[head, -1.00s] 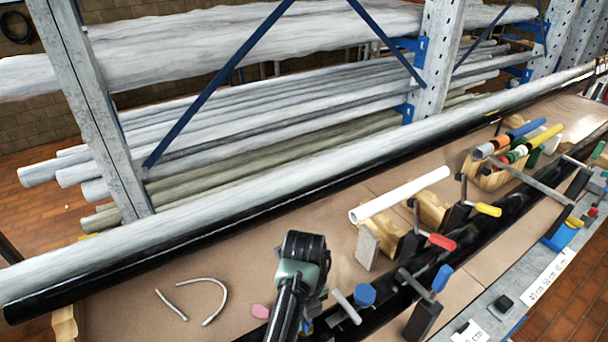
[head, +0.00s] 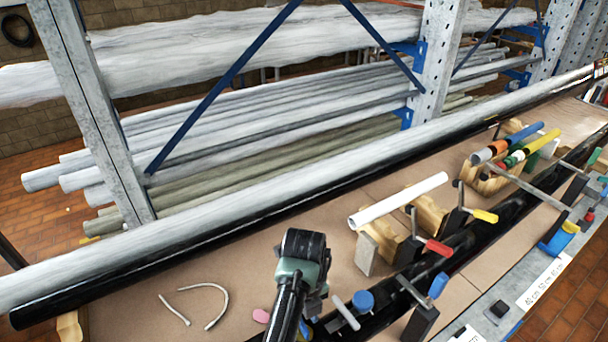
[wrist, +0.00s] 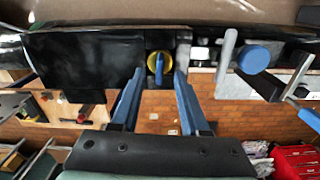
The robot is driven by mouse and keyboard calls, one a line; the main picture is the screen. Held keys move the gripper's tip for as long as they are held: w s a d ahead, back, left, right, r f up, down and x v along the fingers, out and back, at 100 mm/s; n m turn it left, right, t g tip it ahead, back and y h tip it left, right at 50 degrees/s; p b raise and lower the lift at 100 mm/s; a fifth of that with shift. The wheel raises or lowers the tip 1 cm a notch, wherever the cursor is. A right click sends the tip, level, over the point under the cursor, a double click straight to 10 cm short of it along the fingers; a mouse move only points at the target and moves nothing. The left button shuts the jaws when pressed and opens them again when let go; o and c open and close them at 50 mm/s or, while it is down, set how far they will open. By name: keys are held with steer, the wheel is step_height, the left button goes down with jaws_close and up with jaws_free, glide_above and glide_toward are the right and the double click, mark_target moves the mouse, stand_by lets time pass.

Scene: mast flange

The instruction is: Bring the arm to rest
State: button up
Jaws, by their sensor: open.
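My arm (head: 300,265) rises from the lower edge of the head view, over the brown-covered bench. Its wrist end is bent and dark, with a grey-green band. My gripper's fingers are not clear in the head view. In the wrist view my gripper (wrist: 158,73) shows two blue fingers spread apart with nothing held between them. A blue and yellow knob (wrist: 158,65) shows beyond the gap, by a black block. I cannot tell how far the fingertips are from it.
A white tube (head: 398,201) lies on wooden blocks right of my arm. A long grey-and-black pole (head: 250,216) runs behind. Bent cable pieces (head: 215,308) lie left on open bench.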

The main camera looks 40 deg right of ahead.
steer(key=shift+r+p, duration=0.8)
steer(key=shift+r, duration=0.6)
steer(key=shift+f, duration=0.1)
